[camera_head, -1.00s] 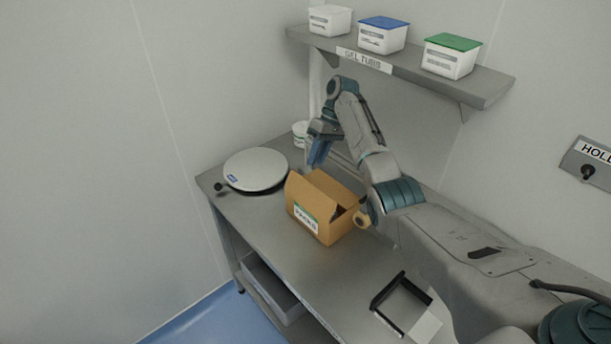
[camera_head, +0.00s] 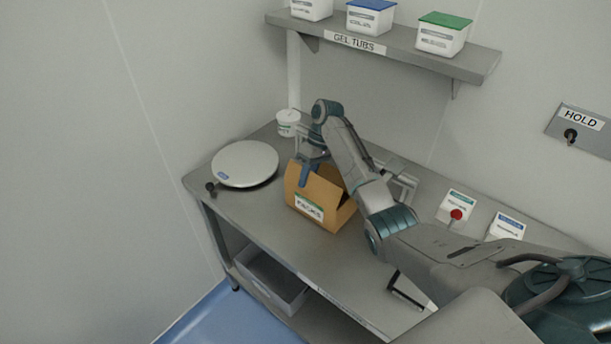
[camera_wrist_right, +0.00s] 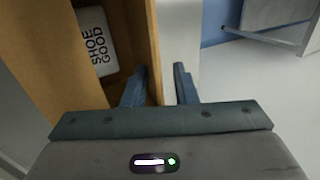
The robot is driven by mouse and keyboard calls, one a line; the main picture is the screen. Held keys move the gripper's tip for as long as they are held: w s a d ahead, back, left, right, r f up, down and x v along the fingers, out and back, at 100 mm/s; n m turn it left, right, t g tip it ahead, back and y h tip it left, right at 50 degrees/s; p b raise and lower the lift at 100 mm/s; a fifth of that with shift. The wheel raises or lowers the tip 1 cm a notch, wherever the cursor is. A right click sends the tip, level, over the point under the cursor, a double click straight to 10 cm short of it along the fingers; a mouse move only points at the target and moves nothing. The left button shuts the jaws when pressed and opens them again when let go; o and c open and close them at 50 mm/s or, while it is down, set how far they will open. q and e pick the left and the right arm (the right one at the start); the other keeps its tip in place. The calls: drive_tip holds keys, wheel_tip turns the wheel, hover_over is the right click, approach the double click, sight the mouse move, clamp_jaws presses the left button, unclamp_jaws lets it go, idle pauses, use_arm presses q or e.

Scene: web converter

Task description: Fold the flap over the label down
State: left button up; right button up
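The flap over the label (camera_head: 297,183) stands up, partly hidden by my gripper. My right gripper (camera_head: 309,174) is at the top of the box, near this flap. In the right wrist view its fingers (camera_wrist_right: 160,86) are apart. A cardboard edge (camera_wrist_right: 150,45) runs up between them; contact cannot be told. A white printed item (camera_wrist_right: 97,42) lies inside the box. My left gripper is out of view.
A round scale (camera_head: 245,163) sits left of the box, and a white tub (camera_head: 288,122) behind it. A shelf (camera_head: 400,52) with tubs hangs above. A red-button unit (camera_head: 456,208) is at the right.

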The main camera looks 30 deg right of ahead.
drive_tip(key=c, duration=0.5)
clamp_jaws()
drive_tip(key=y, duration=0.1)
drive_tip(key=d+g+y, duration=0.1)
drive_tip(key=shift+w+f+y, duration=0.25)
drive_tip(key=shift+f+y, duration=0.15)
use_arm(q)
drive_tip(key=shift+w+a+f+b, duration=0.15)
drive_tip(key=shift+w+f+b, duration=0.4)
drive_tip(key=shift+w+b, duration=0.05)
use_arm(e)
drive_tip(key=shift+w+d+f+g+y, duration=0.1)
drive_tip(key=shift+d+f+g+y, duration=0.15)
drive_tip(key=shift+y, duration=0.3)
drive_tip(key=shift+d+f+g+y, duration=0.1)
drive_tip(key=shift+g+y, duration=0.25)
drive_tip(key=shift+y, duration=0.2)
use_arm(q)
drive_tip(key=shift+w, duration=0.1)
use_arm(e)
drive_tip(key=o, duration=0.5)
unclamp_jaws()
